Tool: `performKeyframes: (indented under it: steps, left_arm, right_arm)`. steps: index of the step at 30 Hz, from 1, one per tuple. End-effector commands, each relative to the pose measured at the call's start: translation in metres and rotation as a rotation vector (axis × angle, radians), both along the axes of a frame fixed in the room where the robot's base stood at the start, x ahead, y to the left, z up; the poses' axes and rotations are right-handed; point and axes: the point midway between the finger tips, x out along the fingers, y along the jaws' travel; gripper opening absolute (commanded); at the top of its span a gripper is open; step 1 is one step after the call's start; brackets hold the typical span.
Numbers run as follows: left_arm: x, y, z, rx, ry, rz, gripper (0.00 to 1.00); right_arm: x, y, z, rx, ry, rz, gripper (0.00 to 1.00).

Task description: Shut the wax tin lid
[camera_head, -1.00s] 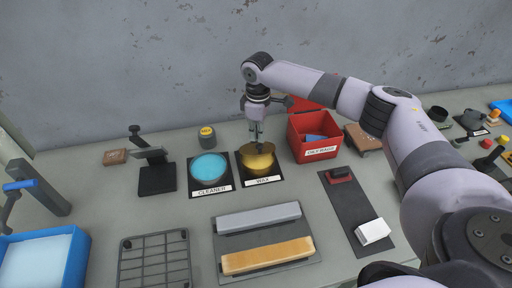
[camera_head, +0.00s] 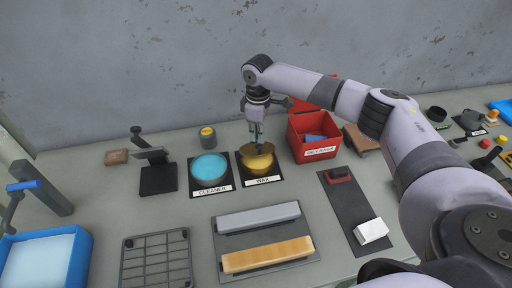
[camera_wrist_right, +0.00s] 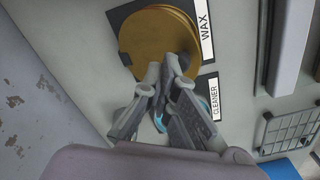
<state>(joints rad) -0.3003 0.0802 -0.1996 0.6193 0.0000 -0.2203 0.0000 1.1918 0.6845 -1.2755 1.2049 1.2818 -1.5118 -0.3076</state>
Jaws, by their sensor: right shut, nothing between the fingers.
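The gold wax tin (camera_head: 258,166) stands on a black mat with a WAX label. My right gripper (camera_head: 257,145) points down at the tin's back part, shut and empty. In the wrist view its fingertips (camera_wrist_right: 174,70) overlap the lid's edge and hide part of it; contact is unclear. My left gripper is not in view.
An open cleaner tin (camera_head: 209,168) with blue contents stands just left of the wax. A red box (camera_head: 313,148) with its lid up is close on the right. A mat with two bars (camera_head: 265,240) lies in front. The wall is behind.

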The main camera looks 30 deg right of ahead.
Motion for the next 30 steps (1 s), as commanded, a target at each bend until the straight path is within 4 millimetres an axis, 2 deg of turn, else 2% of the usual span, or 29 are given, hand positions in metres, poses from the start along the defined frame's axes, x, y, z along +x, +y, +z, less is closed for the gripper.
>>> performKeyframes:
  steps: [30]
  left_arm:
    - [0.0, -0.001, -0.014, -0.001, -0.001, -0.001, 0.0]
  right_arm:
    - [0.0, 0.0, -0.041, 0.001, 0.001, 0.0, 0.0]
